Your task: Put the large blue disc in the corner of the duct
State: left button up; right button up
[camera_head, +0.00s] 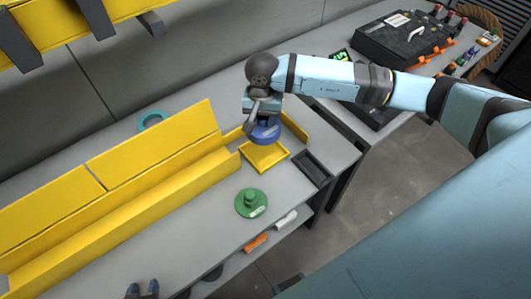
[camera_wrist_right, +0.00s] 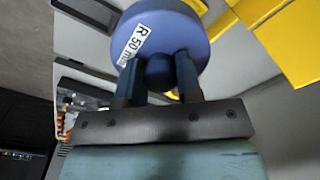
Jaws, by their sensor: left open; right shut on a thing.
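The large blue disc (camera_head: 266,134) hangs over the yellow corner (camera_head: 262,158) of the duct in the head view. My right gripper (camera_wrist_right: 158,88) is shut on the disc's round knob (camera_wrist_right: 158,71). In the head view the right gripper (camera_head: 264,119) is directly above the corner, partly hidden by its own arm. I cannot tell whether the disc touches the corner's floor. My left gripper (camera_head: 142,289) is open and empty at the bottom edge of the head view.
The long yellow duct (camera_head: 130,218) runs left from the corner. A green disc with a knob (camera_head: 251,204) stands on the grey table in front; a teal ring (camera_head: 152,121) lies behind the duct. A dark tray (camera_head: 310,168) is right of the corner. A black case (camera_head: 400,38) is on the far table.

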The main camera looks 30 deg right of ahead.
pick_arm(q)
jog(key=shift+d+f+b, duration=0.2)
jog(key=shift+f+b, duration=0.45)
jog(key=shift+f, duration=0.5)
pick_arm(e)
jog(key=w+d+r+m, duration=0.1)
jog(key=w+m, duration=0.1)
jog(key=w+d+r+m, duration=0.1)
jog(key=r+m, duration=0.1)
jog(key=shift+w+r, duration=0.1)
jog(key=shift+w, duration=0.25)
pick_arm(q)
jog(key=shift+r, duration=0.1)
pick_arm(e)
jog(key=shift+d+f+m, duration=0.1)
jog(key=shift+f+m, duration=0.15)
jog(key=shift+m, duration=0.15)
pick_arm(q)
notch_tip(320, 180, up, 2)
jog(key=shift+w+a+r+p, duration=0.1)
jog(key=shift+a+p, duration=0.05)
jog(key=shift+p, duration=0.95)
pick_arm(e)
notch_tip(320, 180, down, 19)
jog(key=shift+r, duration=0.1)
jog(key=shift+w, duration=0.1)
jog(key=shift+f, duration=0.25)
jog(key=o, duration=1)
